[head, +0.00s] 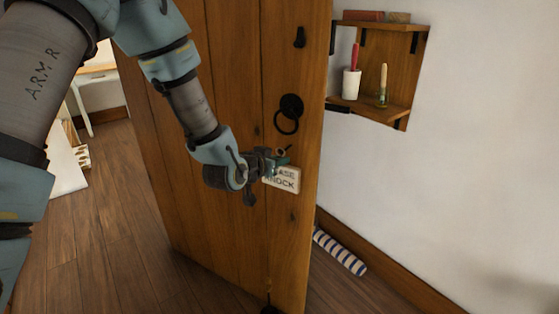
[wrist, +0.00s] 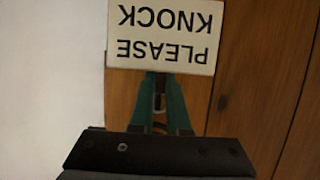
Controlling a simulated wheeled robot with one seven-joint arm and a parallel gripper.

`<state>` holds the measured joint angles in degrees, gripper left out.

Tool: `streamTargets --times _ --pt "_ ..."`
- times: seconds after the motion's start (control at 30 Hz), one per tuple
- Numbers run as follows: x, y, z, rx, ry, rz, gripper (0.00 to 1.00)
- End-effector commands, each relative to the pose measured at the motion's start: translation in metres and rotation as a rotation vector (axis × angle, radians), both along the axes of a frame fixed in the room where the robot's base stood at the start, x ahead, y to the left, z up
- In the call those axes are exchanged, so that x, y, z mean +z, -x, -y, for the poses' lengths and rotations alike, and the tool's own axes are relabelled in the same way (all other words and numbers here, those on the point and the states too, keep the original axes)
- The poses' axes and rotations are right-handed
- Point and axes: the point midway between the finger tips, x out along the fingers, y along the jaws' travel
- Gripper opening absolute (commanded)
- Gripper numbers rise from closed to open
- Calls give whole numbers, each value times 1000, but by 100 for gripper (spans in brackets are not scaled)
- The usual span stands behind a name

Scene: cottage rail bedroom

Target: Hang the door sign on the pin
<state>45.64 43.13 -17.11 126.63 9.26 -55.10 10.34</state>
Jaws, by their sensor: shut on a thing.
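The door sign (head: 285,180) is a small cream board with dark letters. It reads "PLEASE KNOCK" upside down in the wrist view (wrist: 162,35). My gripper (head: 275,160) is shut on the sign at its top edge, and the board hangs below the fingers in front of the door. The green fingers (wrist: 163,95) show close together in the wrist view. A black pin-like hook (head: 299,38) is on the upper part of the wooden door (head: 225,100), well above the sign and slightly right. I cannot tell whether the sign touches the door.
A black ring handle (head: 288,115) sits on the door between hook and sign. A wall shelf (head: 398,108) right of the door holds a white cup (head: 351,85) and a small bottle. A striped roll (head: 340,251) lies on the floor by the wall.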

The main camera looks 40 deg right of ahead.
Motion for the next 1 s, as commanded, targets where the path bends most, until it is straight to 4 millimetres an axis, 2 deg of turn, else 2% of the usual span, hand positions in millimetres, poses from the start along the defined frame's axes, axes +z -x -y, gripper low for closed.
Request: streamTargets --times 1.0 --pt "-6 -2 7 0 1 0 0"
